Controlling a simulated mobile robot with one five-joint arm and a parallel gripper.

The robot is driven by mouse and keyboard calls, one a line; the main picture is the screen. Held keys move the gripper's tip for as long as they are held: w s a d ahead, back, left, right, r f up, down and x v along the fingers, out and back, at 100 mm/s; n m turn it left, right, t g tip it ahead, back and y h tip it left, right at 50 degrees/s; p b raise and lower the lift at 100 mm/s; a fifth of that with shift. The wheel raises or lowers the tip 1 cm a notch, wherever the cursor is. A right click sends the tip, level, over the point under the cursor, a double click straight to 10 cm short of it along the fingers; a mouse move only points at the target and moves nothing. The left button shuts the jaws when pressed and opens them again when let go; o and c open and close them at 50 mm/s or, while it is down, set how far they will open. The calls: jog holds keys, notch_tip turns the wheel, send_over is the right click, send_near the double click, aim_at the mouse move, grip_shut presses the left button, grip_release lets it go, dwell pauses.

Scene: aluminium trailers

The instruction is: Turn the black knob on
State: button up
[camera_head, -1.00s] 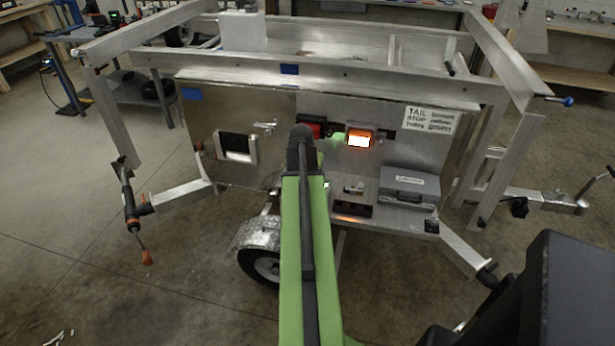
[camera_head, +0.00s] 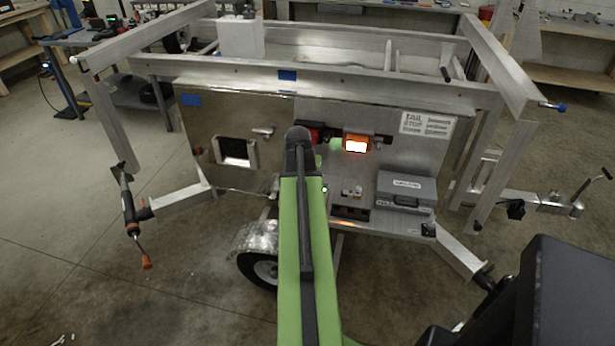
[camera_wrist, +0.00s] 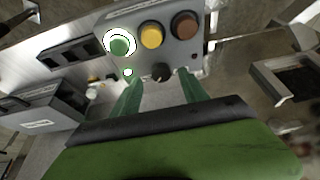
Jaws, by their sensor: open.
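The black knob (camera_wrist: 161,72) is on a grey panel in the wrist view, below a row of round lights. The lights are green (camera_wrist: 119,46), yellow (camera_wrist: 152,35) and red-brown (camera_wrist: 185,25); the green one has a bright white ring. A small green light (camera_wrist: 128,72) glows left of the knob. My gripper (camera_wrist: 160,88) is open, its two green fingers on either side of and just short of the knob. Whether they touch it cannot be told. In the head view my arm hides the knob and gripper.
A grey case (camera_head: 405,190) sits on the shelf right of my arm, beside a small fitting (camera_head: 352,191). An orange lamp (camera_head: 356,143) glows on the trailer panel. A sign (camera_head: 428,124) is at the upper right. A trailer wheel (camera_head: 262,268) is below.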

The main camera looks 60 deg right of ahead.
jog(key=p+v, duration=1.3)
jog(key=v, duration=0.2)
jog(key=shift+r, duration=0.2)
jog(key=shift+s, duration=0.15)
jog(key=w+a+n+t+y, duration=0.1)
jog(key=w+a+n, duration=0.1)
jog(key=w+a, duration=0.7)
jog(key=w+a+n, duration=0.3)
jog(key=w+a, duration=0.3)
jog(key=a, duration=0.6)
jog(key=w+a+n+t+y, duration=0.1)
jog(key=w+a+n, duration=0.1)
jog(key=w+a, duration=0.7)
jog(key=s+a+f+n+g+y, duration=0.1)
jog(key=s+a+n, duration=0.2)
jog(key=a, duration=0.8)
jog(key=s+a+f+n+g+y, duration=0.1)
jog(key=a+n, duration=0.3)
jog(key=a, duration=0.7)
jog(key=shift+s+a+n+g, duration=0.3)
jog(key=shift+s+g, duration=0.3)
jog(key=shift+s, duration=0.3)
